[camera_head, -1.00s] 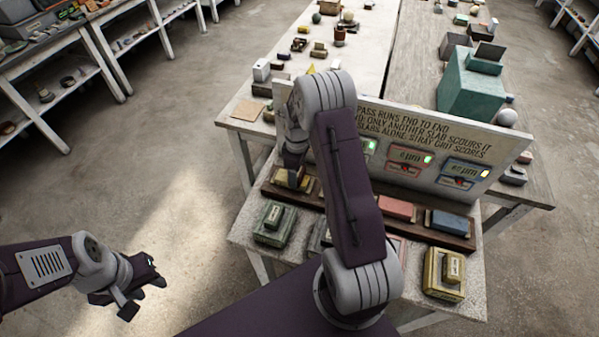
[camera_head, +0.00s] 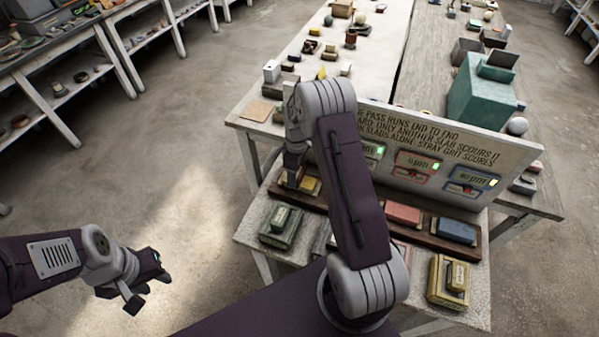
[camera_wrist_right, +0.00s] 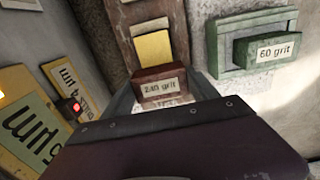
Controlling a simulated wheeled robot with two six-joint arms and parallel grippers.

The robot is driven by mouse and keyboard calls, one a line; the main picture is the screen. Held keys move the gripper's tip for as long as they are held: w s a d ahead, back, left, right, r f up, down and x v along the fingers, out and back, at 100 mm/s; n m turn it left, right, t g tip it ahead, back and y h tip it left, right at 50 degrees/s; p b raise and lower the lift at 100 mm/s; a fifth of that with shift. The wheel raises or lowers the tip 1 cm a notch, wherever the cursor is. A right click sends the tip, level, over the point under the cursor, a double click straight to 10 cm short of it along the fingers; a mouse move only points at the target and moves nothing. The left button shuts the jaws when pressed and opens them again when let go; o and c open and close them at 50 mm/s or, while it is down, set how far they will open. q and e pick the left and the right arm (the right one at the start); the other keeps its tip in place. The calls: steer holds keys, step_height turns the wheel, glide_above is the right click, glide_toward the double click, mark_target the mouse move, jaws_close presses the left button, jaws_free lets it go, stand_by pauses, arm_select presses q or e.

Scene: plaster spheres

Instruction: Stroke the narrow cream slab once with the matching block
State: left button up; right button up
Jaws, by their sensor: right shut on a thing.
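My right gripper (camera_wrist_right: 160,88) is shut on a dark red-brown block labelled "240 grit" (camera_wrist_right: 161,88). It also shows in the camera_head view (camera_head: 292,174), over the left end of the brown wooden rack (camera_head: 477,244). A yellow-cream slab (camera_wrist_right: 152,48) lies in the rack just beyond the held block. I cannot tell whether block and slab touch. This slab shows partly in the camera_head view (camera_head: 311,185). Another cream-yellow slab (camera_head: 437,284) with a small block (camera_head: 457,277) on it stands at the front right. My left gripper (camera_head: 147,285) is open and empty, off the table.
A red slab (camera_head: 403,214) and a blue slab (camera_head: 457,229) sit in the rack. A lettered panel (camera_head: 430,140) stands behind it. A green slab (camera_head: 272,241) bears a "60 grit" block (camera_wrist_right: 268,49). My right arm hides the middle.

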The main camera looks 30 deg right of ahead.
steer(key=shift+w+a, duration=0.35)
steer(key=shift+w+a, duration=0.35)
steer(key=shift+w, duration=0.1)
steer(key=shift+w+a, duration=0.3)
steer(key=shift+p, duration=0.3)
step_height(320, 180, up, 6)
steer(key=p, duration=0.4)
steer(key=shift+p, duration=0.4)
